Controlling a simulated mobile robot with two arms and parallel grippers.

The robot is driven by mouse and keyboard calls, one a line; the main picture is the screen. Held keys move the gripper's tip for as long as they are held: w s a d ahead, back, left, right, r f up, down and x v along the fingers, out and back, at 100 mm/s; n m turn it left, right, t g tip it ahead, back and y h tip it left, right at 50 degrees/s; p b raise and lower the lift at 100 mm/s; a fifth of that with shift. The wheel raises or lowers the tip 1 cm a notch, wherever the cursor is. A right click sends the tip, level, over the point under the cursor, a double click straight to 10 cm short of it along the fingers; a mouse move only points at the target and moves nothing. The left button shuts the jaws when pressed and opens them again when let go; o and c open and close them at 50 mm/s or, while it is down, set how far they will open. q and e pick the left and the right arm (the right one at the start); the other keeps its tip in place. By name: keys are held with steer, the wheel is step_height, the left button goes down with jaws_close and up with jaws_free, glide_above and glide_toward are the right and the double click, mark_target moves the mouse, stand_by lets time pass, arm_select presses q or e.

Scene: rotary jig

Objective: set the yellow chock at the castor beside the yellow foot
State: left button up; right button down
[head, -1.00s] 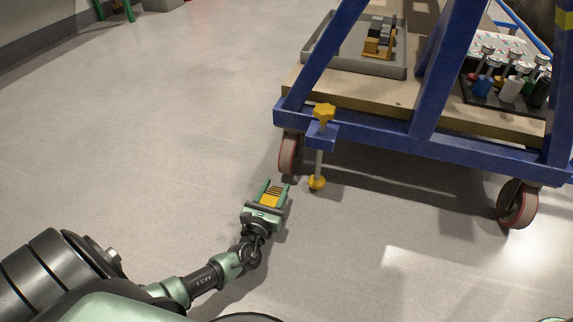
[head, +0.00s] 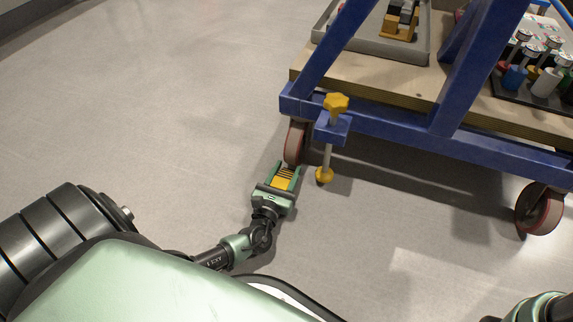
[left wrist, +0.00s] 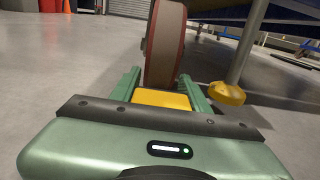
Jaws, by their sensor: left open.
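The yellow chock (head: 284,181) with dark ridges lies between the fingers of my left gripper (head: 287,169), low at the floor. The left gripper is open around it. In the left wrist view the chock (left wrist: 161,98) is directly in front of the castor (left wrist: 165,45); whether they touch is hard to tell. The castor (head: 295,143) has a reddish tyre and stands under the blue frame's near left corner. The yellow foot (head: 324,175) is just right of it, below a yellow knob (head: 337,103). My right gripper is not seen.
The blue trolley frame (head: 400,131) carries a wooden deck (head: 384,87) with a grey tray (head: 369,42) on it. Another castor (head: 539,210) stands at the right. Open grey floor (head: 150,130) lies to the left.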

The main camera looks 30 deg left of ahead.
arm_select(q)
steer(key=o, duration=0.4)
steer(key=shift+c, duration=0.2)
steer(key=shift+r, duration=0.1)
steer(key=shift+s+d, duration=0.1)
steer(key=shift+s, duration=0.25)
steer(key=p+v, duration=0.5)
steer(key=v, duration=0.5)
steer(key=shift+s+r, duration=0.1)
steer(key=shift+s, duration=0.5)
